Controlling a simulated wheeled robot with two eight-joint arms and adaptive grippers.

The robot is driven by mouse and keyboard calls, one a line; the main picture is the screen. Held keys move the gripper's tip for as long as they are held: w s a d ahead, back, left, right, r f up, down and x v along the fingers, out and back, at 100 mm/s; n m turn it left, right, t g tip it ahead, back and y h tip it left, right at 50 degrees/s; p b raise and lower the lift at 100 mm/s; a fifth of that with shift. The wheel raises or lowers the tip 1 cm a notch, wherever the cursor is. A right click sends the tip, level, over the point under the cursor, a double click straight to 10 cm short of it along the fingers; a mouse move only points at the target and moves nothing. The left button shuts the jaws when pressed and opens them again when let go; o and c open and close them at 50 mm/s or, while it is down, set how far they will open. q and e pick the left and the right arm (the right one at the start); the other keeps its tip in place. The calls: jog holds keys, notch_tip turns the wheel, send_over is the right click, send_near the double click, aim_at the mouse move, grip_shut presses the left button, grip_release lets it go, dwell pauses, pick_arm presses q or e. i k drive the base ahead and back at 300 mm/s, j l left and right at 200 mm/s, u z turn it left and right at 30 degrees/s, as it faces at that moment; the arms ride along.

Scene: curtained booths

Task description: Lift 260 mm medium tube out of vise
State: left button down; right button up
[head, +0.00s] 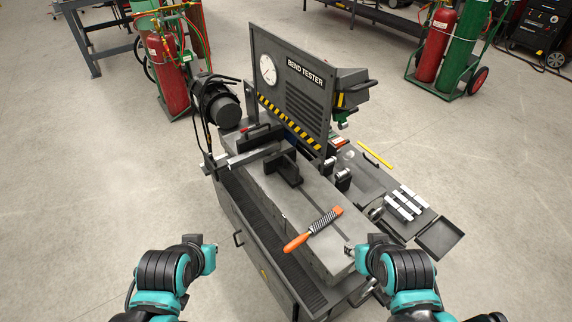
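A long grey bar or tube (250,157) lies across the left side of the bend tester (292,85), with its right end near a black upright block (284,168) on the grey bed. I cannot tell whether this bar is the 260 mm tube, or whether the block is part of the vise. My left gripper (209,256) is at the lower left, off the machine and well apart from the bar. My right gripper (356,258) is at the lower right, by the front right corner of the bed. Their fingers are too small and folded to read.
An orange-handled file or brush (314,229) lies on the bed (262,187). Several pale bars (404,205) lie on a side shelf at right, beside a dark open tray (439,238) and a yellow strip (375,155). Gas cylinders (168,75) stand behind. Floor at left is clear.

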aim_at(234, 163)
jog(key=j, duration=0.25)
jog(key=k+j, duration=0.15)
jog(key=j, duration=0.15)
jog(key=i+j+u, duration=0.1)
jog(key=j, duration=0.35)
jog(key=i+j+u, duration=0.1)
jog(key=j, duration=0.35)
jog(key=i+j+u, duration=0.1)
jog(key=j, duration=0.35)
jog(key=i+l+u, duration=0.1)
jog(key=i, duration=0.35)
jog(key=i+l+u, duration=0.1)
jog(key=i+l, duration=0.2)
jog(key=i, duration=0.15)
